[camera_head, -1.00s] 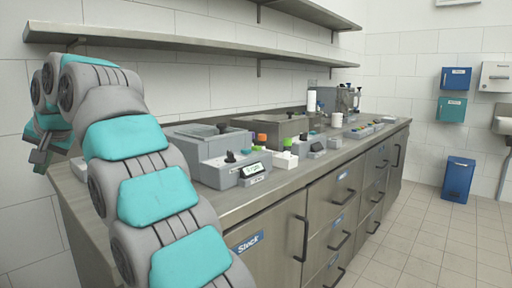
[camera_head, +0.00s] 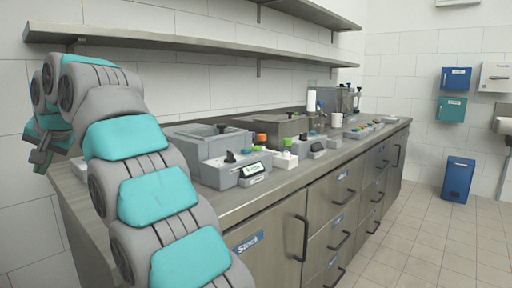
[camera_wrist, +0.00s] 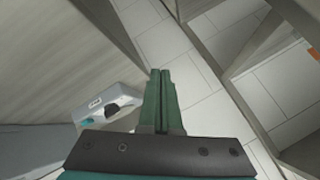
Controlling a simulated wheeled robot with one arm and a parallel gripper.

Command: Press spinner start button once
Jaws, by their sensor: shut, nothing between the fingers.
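I cannot tell which machine is the spinner, and no start button can be made out. My gripper (camera_head: 41,157) is at the far left in the head view, left of the counter and away from the machines.
A steel counter (camera_head: 240,210) with drawers runs along the wall. More devices with coloured knobs stand farther along it. Shelves (camera_head: 190,42) hang above. In the wrist view a white device (camera_wrist: 108,103) lies left of the fingers. The tiled floor (camera_head: 430,240) at right is clear.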

